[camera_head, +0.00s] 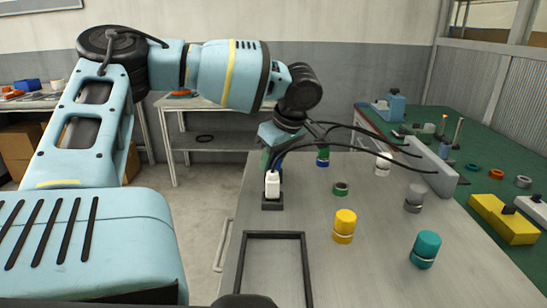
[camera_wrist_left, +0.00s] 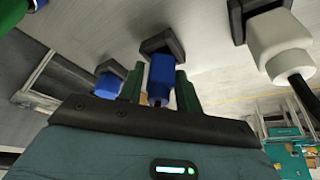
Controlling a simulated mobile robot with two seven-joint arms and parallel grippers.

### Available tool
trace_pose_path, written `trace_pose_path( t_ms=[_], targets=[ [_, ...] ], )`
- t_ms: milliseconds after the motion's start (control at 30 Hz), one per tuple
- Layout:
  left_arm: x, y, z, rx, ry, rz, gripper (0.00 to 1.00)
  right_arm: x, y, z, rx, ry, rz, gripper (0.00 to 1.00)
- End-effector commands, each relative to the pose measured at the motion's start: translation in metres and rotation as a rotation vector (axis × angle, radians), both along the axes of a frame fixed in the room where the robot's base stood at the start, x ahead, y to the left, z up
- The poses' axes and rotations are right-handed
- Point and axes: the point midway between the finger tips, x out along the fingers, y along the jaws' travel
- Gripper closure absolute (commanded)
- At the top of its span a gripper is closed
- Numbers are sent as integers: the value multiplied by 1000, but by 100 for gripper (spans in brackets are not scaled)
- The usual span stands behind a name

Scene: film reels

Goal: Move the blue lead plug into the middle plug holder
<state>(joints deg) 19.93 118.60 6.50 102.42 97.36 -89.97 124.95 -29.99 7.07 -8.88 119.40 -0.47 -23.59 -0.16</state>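In the left wrist view a blue lead plug (camera_wrist_left: 160,76) stands in a black square plug holder (camera_wrist_left: 178,46), the middle one of three there. The fingers of my left gripper (camera_wrist_left: 160,88) flank this plug, with a narrow gap visible on each side. A white plug (camera_wrist_left: 281,36) stands in the holder (camera_wrist_left: 237,22) to the right. Another blue plug (camera_wrist_left: 106,83) is at the left holder (camera_wrist_left: 117,68). My right gripper is out of view.
Black leads (camera_head: 385,140) run right to a grey block (camera_head: 432,165). A yellow canister (camera_head: 344,226), a teal one (camera_head: 426,248), a grey one (camera_head: 414,199) and a green ring (camera_head: 340,188) stand on the grey table. A black frame (camera_head: 273,235) lies in front.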

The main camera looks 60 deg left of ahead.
Motion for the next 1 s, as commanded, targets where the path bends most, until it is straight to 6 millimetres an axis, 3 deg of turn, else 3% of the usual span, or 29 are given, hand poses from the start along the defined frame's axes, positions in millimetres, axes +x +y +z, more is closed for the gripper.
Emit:
trace_pose_path(
  t_ms=[267,1000],
  targets=[
    [0,0,1,0,0,0,66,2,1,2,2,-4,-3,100],
    [6,-18,48,1,-2,0,66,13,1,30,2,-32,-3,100]
  ],
)
